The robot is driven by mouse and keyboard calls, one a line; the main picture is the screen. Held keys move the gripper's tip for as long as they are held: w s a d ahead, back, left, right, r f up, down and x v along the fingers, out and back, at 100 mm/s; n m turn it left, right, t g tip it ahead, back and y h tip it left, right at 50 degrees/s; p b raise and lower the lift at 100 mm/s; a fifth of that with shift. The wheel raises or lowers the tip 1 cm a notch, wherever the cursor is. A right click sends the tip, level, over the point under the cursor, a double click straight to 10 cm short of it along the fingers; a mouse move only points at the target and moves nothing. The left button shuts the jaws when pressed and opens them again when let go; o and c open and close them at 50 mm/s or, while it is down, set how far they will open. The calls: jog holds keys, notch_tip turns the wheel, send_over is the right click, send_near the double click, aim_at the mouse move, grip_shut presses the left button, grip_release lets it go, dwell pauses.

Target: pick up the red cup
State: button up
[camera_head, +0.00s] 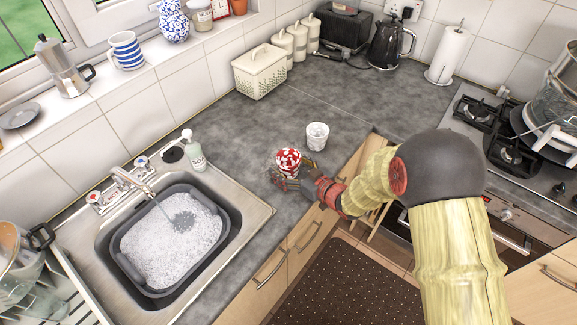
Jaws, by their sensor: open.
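The red cup (289,159), red with white spots, stands on the grey worktop between the sink and the front edge. My gripper (292,178) is at the cup's near side, low over the worktop. Its dark fingers are open and overlap the cup's lower part in this view. I cannot tell whether they touch the cup. The cup's base is partly hidden by the gripper.
A white patterned cup (317,136) stands just behind and right of the red cup. A sink with a foamy grey basin (228,226) lies left, with a soap bottle (194,153) behind it. The worktop (243,120) behind the cups is clear.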

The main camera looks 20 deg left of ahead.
jog(key=shift+c, duration=0.6)
jog(key=c, duration=1.3)
jog(key=shift+r, duration=0.15)
